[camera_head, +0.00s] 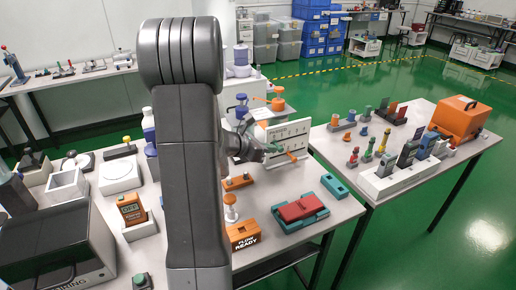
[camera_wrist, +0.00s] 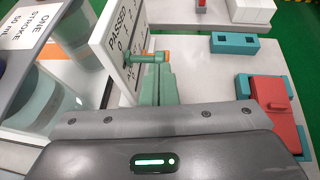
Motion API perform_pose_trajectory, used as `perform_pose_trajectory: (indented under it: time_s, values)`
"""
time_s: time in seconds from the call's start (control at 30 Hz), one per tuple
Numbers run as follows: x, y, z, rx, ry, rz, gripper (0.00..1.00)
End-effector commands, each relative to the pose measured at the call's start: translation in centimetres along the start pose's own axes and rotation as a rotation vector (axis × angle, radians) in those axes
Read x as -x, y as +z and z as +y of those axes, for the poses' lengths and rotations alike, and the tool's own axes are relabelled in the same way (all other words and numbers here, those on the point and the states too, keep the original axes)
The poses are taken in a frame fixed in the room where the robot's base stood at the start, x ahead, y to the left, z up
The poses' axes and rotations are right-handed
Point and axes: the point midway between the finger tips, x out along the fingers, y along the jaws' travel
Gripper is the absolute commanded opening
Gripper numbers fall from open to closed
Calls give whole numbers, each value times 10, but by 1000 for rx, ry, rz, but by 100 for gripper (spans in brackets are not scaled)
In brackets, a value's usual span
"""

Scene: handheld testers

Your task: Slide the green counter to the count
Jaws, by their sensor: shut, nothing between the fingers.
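A white upright board (camera_head: 299,128) stands at the right end of the near bench, beyond my arm. In the wrist view the board (camera_wrist: 118,38) reads PASSED with a row of digits, partly cut off. A green counter (camera_wrist: 148,57) sticks out from its face, with an orange piece (camera_wrist: 170,56) beside its end. The orange piece (camera_head: 292,156) also shows in the head view. My gripper (camera_head: 273,148) is at the board, shut and empty. In the wrist view its greenish fingers (camera_wrist: 159,74) are right by the green counter; whether they touch it I cannot tell.
An orange FLOW READY block (camera_head: 243,234) sits nearer. In the wrist view, a clear container (camera_wrist: 55,85) stands left of the board. A second bench stands right.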

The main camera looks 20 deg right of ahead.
Motion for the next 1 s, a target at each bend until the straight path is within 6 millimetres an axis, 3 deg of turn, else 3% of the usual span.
perform_pose_trajectory:
  time_s: [0.17, 0.57, 0.8, 1.0]
  values:
    - [-12, 0, 0, 1, -1, 0, 0]
    - [-14, 0, 0, -1, -1, 0, 0]
    - [-38, 10, -4, -3, -2, 0, 0]
    - [-39, 14, -4, 0, 0, 0, 0]
